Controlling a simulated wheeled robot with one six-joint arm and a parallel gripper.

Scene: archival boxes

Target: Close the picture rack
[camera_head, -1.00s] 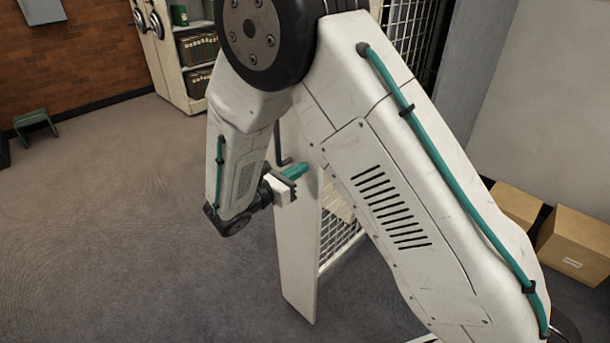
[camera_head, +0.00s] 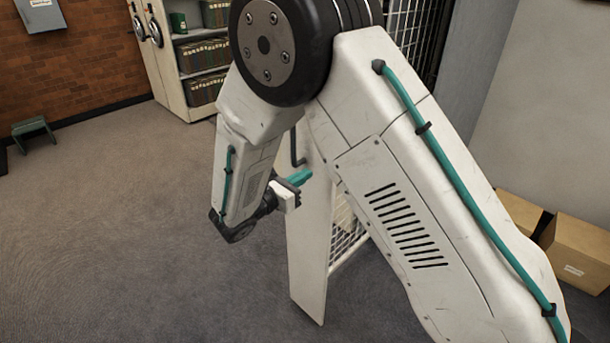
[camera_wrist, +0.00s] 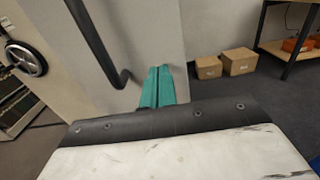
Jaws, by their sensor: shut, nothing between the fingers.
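The picture rack (camera_head: 313,250) is a pale upright panel with wire mesh (camera_head: 348,235) behind it, standing out from the right side of the room. A dark bar handle (camera_head: 296,150) is fixed to its front panel; the handle also shows in the wrist view (camera_wrist: 97,45). My gripper (camera_head: 299,177) has teal fingers, shut and empty, close to the front panel below the handle. In the wrist view the teal fingertips (camera_wrist: 158,82) are side by side against the pale panel, to the right of the handle's lower end. Whether they touch it I cannot tell. My arm hides much of the rack.
Cardboard boxes (camera_head: 578,252) sit on the floor at the right. A shelving unit (camera_head: 172,100) with a wheel handle stands at the back, and a green stool (camera_head: 32,130) at the far left. The carpet to the left is clear.

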